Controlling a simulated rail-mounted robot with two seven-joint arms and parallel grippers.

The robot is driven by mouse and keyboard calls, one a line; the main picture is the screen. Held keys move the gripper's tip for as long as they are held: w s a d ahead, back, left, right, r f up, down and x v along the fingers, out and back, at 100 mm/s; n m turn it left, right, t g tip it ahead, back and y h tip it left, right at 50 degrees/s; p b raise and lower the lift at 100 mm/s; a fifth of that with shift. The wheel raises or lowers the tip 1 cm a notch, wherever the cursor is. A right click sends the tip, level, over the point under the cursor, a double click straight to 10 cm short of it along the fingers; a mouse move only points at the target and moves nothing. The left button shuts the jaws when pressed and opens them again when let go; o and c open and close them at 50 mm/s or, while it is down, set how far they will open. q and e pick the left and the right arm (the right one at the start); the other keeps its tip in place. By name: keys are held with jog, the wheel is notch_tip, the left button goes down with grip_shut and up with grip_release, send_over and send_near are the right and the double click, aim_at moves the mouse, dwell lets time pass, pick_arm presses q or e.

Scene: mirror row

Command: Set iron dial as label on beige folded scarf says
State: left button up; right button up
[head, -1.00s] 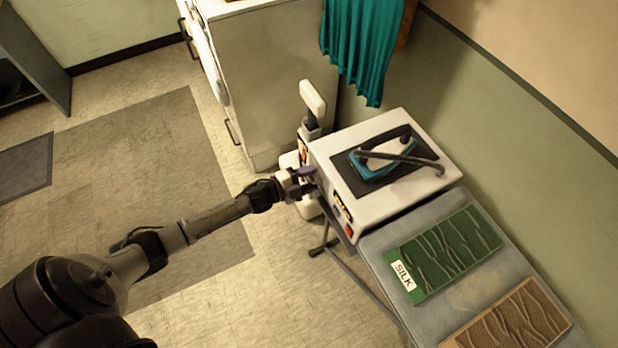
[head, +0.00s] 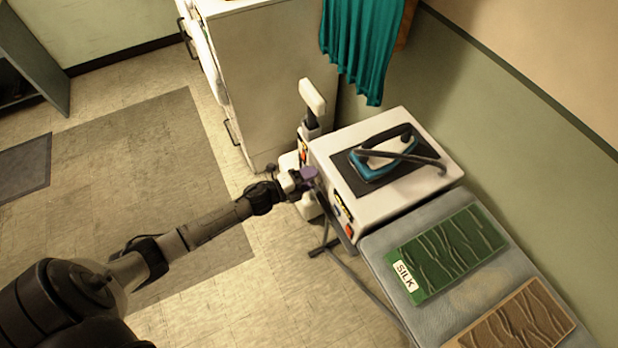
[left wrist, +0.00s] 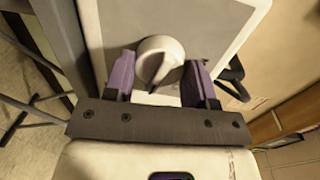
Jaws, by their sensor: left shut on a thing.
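The iron's white base unit (head: 392,203) stands at the end of the ironing board, with the teal iron (head: 380,160) lying on its dark top pad. My left gripper (head: 307,176) is at the unit's front face. In the left wrist view its purple fingers (left wrist: 160,82) are on both sides of the pale round dial (left wrist: 160,58), shut on it. A dark pointer mark shows on the dial; its setting marks are not readable. The beige folded scarf (head: 515,325) lies at the lower right, cut off by the frame edge; its label is not in view.
A green folded scarf (head: 450,250) labelled SILK lies between the unit and the beige scarf on the grey ironing board (head: 385,262). A white cabinet (head: 265,85) and a hanging teal cloth (head: 362,45) stand behind. The floor at left is clear.

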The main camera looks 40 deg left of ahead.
dwell(0.3)
pick_arm(q)
jog(key=o, duration=0.9)
jog(key=shift+b+v, duration=0.5)
jog(key=shift+v, duration=6.45)
jog(key=shift+f, duration=0.1)
